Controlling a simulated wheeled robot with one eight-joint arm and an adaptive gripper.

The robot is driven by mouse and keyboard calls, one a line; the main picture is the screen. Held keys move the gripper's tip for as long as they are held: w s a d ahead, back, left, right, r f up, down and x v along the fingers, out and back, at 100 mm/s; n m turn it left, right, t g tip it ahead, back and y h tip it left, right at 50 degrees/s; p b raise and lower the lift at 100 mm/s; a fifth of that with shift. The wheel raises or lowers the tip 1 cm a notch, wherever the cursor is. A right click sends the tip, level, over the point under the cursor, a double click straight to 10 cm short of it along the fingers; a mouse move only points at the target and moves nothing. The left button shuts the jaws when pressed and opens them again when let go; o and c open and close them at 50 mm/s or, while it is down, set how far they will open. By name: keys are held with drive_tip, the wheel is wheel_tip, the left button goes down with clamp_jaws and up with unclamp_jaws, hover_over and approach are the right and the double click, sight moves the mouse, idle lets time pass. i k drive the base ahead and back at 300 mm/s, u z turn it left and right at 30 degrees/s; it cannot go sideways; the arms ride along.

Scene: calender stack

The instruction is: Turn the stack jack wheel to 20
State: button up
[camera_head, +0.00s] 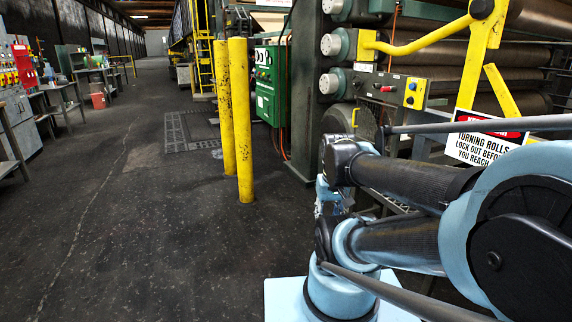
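The calender stack has long dark rolls (455,55) one above another at the upper right, with round silver end caps on their left side. A dark round disc (345,119) shows low on the stack, partly hidden behind my arm; I cannot tell whether it is the stack jack wheel. No number or scale can be read. My blue and black arm is folded across the lower right. My gripper is not visible.
Two yellow posts (241,120) stand left of the stack. A grey control box with a yellow button panel (415,93) and a warning sign (480,144) are on the stack. A green cabinet (268,85) stands behind. Workbenches line the far left. The dark floor between is clear.

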sight(355, 83)
drive_tip(key=z, duration=0.3)
drive_tip(key=i, duration=1.65)
drive_tip(key=z, duration=0.25)
